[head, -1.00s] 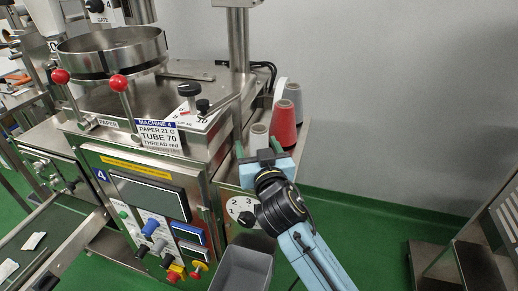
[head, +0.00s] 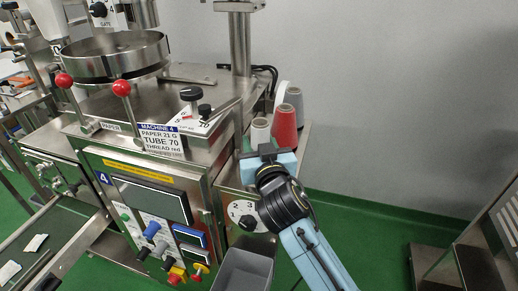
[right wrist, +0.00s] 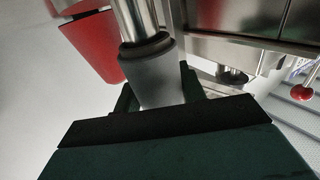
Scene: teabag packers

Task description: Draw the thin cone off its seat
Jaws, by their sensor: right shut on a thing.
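The thin cone (head: 260,132) is a small grey spool in front of the red cone (head: 284,126) on the machine's right side. My right gripper (head: 264,151) is shut around the thin cone, which stands upright above the jaws in the head view. In the right wrist view the thin cone (right wrist: 160,82) shows grey between the dark fingers. Its lower part and its seat are hidden by the gripper in the head view. My left gripper is not in view.
The red cone stands close beside the held one, with a grey cone (head: 293,103) behind it. A steel column (head: 240,40) rises behind. A grey bin (head: 244,267) is below the gripper. The space right of the cones is clear up to the wall.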

